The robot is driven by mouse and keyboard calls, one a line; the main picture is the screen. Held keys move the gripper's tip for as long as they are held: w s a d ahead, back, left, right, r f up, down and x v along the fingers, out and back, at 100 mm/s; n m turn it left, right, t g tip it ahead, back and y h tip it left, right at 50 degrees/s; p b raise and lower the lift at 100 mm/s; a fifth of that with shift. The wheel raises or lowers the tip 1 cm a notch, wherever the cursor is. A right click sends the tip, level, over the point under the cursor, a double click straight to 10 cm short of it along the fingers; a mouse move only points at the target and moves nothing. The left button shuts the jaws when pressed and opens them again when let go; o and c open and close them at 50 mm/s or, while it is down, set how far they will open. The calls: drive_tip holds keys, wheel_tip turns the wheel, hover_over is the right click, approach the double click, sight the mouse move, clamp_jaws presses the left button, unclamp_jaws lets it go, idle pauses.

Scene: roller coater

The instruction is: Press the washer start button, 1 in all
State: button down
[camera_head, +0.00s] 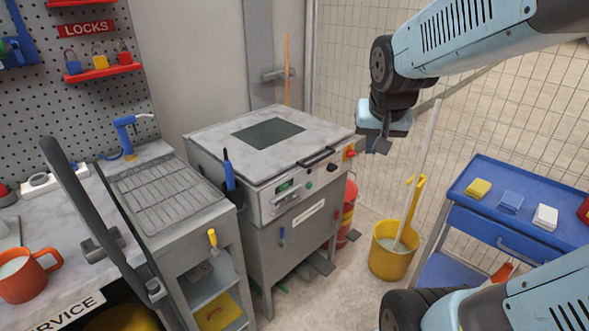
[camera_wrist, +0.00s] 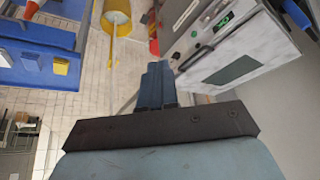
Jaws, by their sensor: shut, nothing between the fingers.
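The washer (camera_head: 265,150) is a grey metal machine with a dark window in its lid, standing in the middle of the head view. Its front panel (camera_head: 293,189) carries a small green display, a small round green button (camera_head: 309,184), a dark button beside a pale label, and a red knob on yellow (camera_head: 350,153) at the right corner. The washer also shows tilted at the upper right of the wrist view (camera_wrist: 262,42). My gripper (camera_head: 381,145) is shut and empty. It hangs in the air right of the washer, apart from the panel. Its shut fingers show in the wrist view (camera_wrist: 157,78).
A yellow bucket (camera_head: 392,262) with a mop stands on the floor right of the washer. A blue cart (camera_head: 510,227) with folded cloths is at the right. A wire rack bench (camera_head: 168,195) and a red mug (camera_head: 27,274) are at the left. A mesh fence stands behind.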

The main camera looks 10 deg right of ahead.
sight(309, 186)
drive_tip(key=w+d+f+m+t+y, duration=0.1)
drive_tip(key=w+f+m, duration=0.4)
drive_tip(key=f, duration=0.6)
drive_tip(key=w+f+m+t+y, duration=0.1)
drive_tip(key=w+f+m, duration=0.4)
drive_tip(key=w+f, duration=0.5)
drive_tip(key=w+d+f+m+y, duration=0.1)
drive_tip(key=w+f+m, duration=0.5)
drive_tip(key=f, duration=0.7)
drive_tip(key=shift+w+d+f+t+y, duration=0.3)
drive_tip(key=shift+w+t+y, duration=0.1)
drive_tip(key=shift+w+y, duration=0.35)
drive_tip(key=w+a, duration=0.5)
drive_tip(key=w, duration=0.2)
drive_tip(key=shift+w+a, duration=0.15)
drive_tip(key=shift+a, duration=0.05)
idle(0.4)
drive_tip(key=shift+w+a, duration=0.15)
drive_tip(key=shift+w, duration=0.05)
